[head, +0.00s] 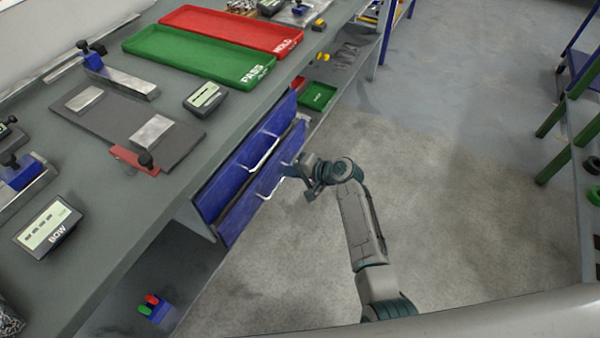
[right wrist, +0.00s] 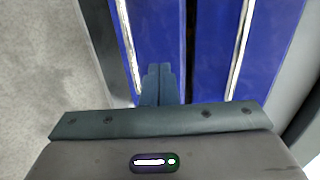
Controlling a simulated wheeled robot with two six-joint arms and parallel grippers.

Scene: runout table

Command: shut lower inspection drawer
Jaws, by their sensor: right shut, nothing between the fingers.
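The lower inspection drawer (head: 238,217) has a blue front with a pale bar handle (head: 273,185). Its front stands out past the upper drawer, with a dark gap between the two. The upper blue drawer (head: 215,190) has a similar handle (head: 264,155). My right gripper (head: 287,171) is at the lower drawer's front, near its handle. In the right wrist view the shut fingers (right wrist: 158,82) are empty and overlap the lower drawer's blue front (right wrist: 165,35), just beside its handle (right wrist: 127,40). I cannot tell whether they touch it. My left gripper is not in view.
The grey bench top (head: 140,215) carries a green tray (head: 190,62), a red tray (head: 240,32) and small gauges. A shelf below holds a small green bin (head: 318,96). The concrete floor (head: 450,200) right of my arm is clear up to a rack (head: 590,160).

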